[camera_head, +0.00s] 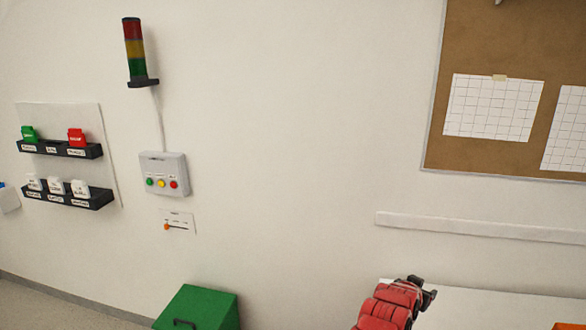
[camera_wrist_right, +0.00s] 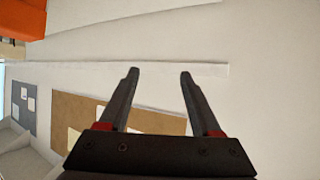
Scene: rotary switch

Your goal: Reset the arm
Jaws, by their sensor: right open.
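My right arm shows at the bottom right of the head view, red with a dark gripper (camera_head: 428,292) at its end, in front of a white surface. In the right wrist view the right gripper (camera_wrist_right: 158,75) has its two dark fingers apart, with nothing between them but white wall. My left gripper is not in either view. A grey control box (camera_head: 163,174) with green, yellow and red buttons is on the wall, well to the left of my right gripper. A small label plate (camera_head: 178,223) with an orange knob is below it.
A signal tower (camera_head: 134,50) hangs above the box. Two dark racks (camera_head: 66,199) with coloured blocks are at left. A green box (camera_head: 205,309) is at the bottom. A corkboard (camera_head: 560,60) and a white wall rail (camera_head: 480,228) are at right. The wall between is bare.

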